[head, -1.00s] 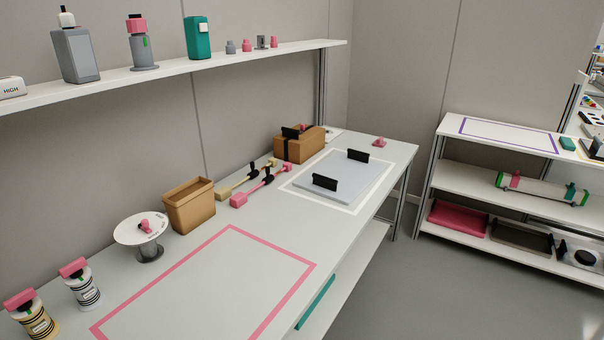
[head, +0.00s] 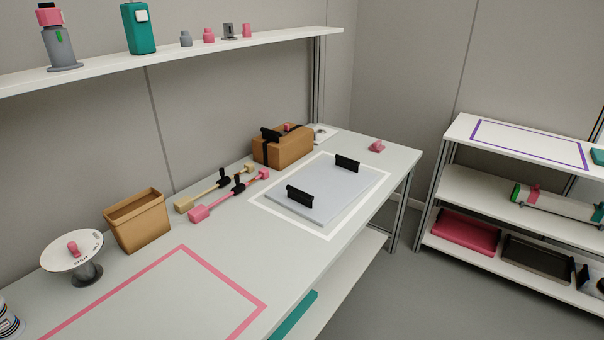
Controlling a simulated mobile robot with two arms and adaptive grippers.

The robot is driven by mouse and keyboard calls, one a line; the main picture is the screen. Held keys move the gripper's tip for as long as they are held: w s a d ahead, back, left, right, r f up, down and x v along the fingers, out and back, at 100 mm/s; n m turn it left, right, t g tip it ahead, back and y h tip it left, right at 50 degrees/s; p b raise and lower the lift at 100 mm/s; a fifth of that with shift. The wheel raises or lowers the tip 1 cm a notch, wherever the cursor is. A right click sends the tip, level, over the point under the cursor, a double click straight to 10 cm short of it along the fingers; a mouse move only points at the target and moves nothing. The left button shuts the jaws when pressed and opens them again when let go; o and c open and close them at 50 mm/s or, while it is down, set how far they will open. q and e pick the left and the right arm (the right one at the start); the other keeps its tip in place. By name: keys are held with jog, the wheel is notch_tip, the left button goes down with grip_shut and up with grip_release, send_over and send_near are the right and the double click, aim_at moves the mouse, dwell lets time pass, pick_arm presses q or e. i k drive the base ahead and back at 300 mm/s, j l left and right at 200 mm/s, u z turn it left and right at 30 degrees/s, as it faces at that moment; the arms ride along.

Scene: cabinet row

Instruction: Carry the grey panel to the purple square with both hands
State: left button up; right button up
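The grey panel (head: 322,194) lies flat on the white worktop, inside a white square outline (head: 262,208). It has two black handles, one at its near left end (head: 300,197) and one at its far right end (head: 347,164). The purple square (head: 531,141) is an outline on the top board of a shelf unit at the right, and its inside is empty. Neither of my grippers shows in the head view.
A pink outline (head: 224,275) on the near worktop is empty. Beside the panel are pink and yellow tools (head: 228,195) and a brown box (head: 283,147). An open brown bin (head: 137,219) stands further left. Grey floor (head: 400,290) lies clear between worktop and shelf unit (head: 480,190).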

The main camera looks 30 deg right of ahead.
aim_at(527, 141)
jog(key=l+u, duration=0.4)
jog(key=l, duration=2.4)
